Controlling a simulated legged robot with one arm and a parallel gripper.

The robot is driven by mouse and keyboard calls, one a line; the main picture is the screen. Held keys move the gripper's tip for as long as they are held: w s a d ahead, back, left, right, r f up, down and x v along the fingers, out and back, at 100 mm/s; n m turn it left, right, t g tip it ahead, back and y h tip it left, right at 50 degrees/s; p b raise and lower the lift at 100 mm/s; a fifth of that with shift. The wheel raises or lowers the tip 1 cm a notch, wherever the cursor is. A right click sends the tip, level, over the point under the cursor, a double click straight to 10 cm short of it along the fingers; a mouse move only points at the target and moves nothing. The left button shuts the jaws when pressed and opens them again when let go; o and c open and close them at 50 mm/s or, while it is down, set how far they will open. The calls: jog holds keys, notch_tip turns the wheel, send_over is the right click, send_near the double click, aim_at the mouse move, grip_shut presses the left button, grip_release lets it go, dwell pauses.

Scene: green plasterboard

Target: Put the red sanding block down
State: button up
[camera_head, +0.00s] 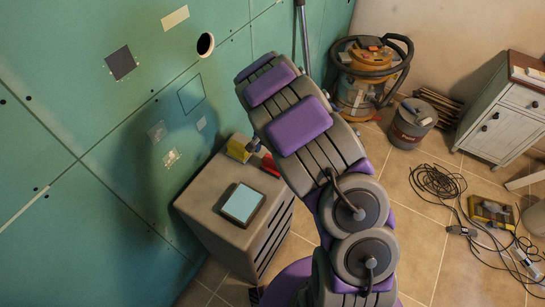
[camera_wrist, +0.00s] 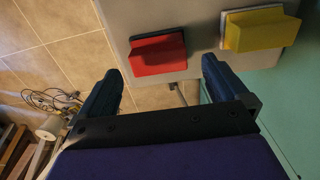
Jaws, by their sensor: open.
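The red sanding block (camera_wrist: 158,54) rests on the top of the grey cabinet (camera_wrist: 205,18), close to the cabinet's edge in the wrist view. My gripper (camera_wrist: 161,66) is open. Its two dark fingers stand apart, with the block just beyond and between the fingertips in the picture and no finger seen touching it. In the head view the red block (camera_head: 269,165) shows partly at the back of the cabinet top, beside my arm. My arm hides most of my gripper there.
A yellow block (camera_wrist: 262,30) sits beside the red one. A light blue pad (camera_head: 242,203) lies nearer on the cabinet top. The green wall (camera_head: 90,120) stands close on the left. A vacuum (camera_head: 367,75), a bucket (camera_head: 412,124) and cables (camera_head: 437,182) are on the tiled floor.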

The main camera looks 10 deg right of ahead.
aim_at(271, 162)
notch_tip(271, 162, up, 11)
jog(key=p, duration=0.1)
jog(key=shift+p, duration=0.3)
jog(key=s+d+r+n, duration=0.3)
jog(key=s+r, duration=1)
jog(key=s, duration=0.4)
jog(key=s+a+r+n+g, duration=0.1)
jog(key=s+n, duration=0.2)
jog(key=s, duration=0.7)
jog(key=s+a+r+n, duration=0.1)
jog(key=s+n, duration=0.2)
jog(key=s, duration=0.7)
jog(key=shift+s+r+g, duration=0.3)
jog(key=shift+s+g, duration=0.05)
jog(key=shift+g, duration=0.05)
jog(key=shift+a, duration=0.1)
jog(key=shift+c, duration=0.2)
